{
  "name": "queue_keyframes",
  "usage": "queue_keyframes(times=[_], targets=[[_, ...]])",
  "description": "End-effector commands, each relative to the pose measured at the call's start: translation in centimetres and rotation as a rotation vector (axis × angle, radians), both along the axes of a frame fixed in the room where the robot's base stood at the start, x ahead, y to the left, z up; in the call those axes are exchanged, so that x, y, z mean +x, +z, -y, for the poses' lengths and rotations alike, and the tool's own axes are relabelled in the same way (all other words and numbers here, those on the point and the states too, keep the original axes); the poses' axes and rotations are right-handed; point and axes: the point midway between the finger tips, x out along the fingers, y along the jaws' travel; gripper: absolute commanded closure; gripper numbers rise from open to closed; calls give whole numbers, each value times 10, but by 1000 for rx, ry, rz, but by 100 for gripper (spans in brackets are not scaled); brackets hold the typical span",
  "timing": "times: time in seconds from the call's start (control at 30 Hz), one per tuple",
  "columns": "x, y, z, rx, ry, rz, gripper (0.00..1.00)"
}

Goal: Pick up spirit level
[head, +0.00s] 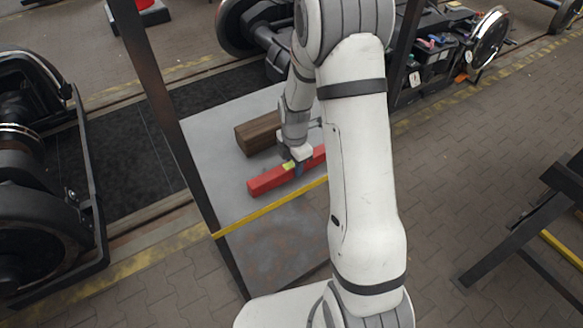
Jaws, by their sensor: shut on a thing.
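The spirit level (265,183) is a long red bar with a yellowish patch near its middle. It lies over the grey table surface, slanting up to the right, and its right part is hidden behind my arm. My gripper (299,171) points down at the level's middle and is shut on it. I cannot tell whether the level touches the table or is slightly raised.
A brown wooden block (257,134) lies on the grey table (215,130) just behind the level. A yellow strip (268,206) crosses the table in front. Dark posts stand at the table's sides. Bogies with wheels (40,190) stand left and behind. Paved floor lies right.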

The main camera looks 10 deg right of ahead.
Motion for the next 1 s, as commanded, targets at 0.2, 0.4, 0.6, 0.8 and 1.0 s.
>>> queue_keyframes(times=[0.2,0.4,0.6,0.8,1.0], targets=[[0,0,0,0,-1,0,97],[0,0,1,0,-2,0,99],[1,11,1,0,-2,4,99],[1,47,1,0,-2,6,99],[1,83,1,0,-2,5,99]])
